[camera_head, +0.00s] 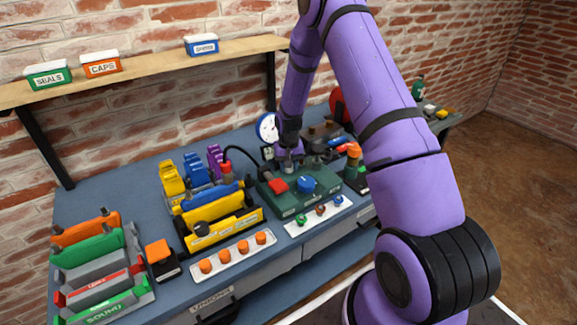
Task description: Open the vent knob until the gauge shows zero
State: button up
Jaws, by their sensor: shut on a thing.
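A round white gauge (267,128) with a blue rim stands at the back of the bench. Its needle is too small to read, and my gripper partly covers its right side. My gripper (288,152) points down just right of the gauge, behind the green test block (287,203). It is shut on a small grey part at the back of the block, which looks like the vent knob and is mostly hidden by the fingers. A blue knob (306,184) and a red part (278,185) sit on the block's top, in front of my gripper.
A tray of orange caps (234,252) and a tray of coloured fittings (319,215) lie at the bench's front. A yellow and black holder (218,224) stands left of the block. An orange-topped part (352,152) stands to the right. My arm hides the bench's right part.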

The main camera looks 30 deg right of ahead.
jog(key=n, duration=1.2)
jog(key=shift+n, duration=0.4)
dwell(0.3)
jog(key=o, duration=0.9)
jog(key=shift+r, duration=0.1)
notch_tip(320, 180, up, 11)
jog(key=shift+f, duration=0.2)
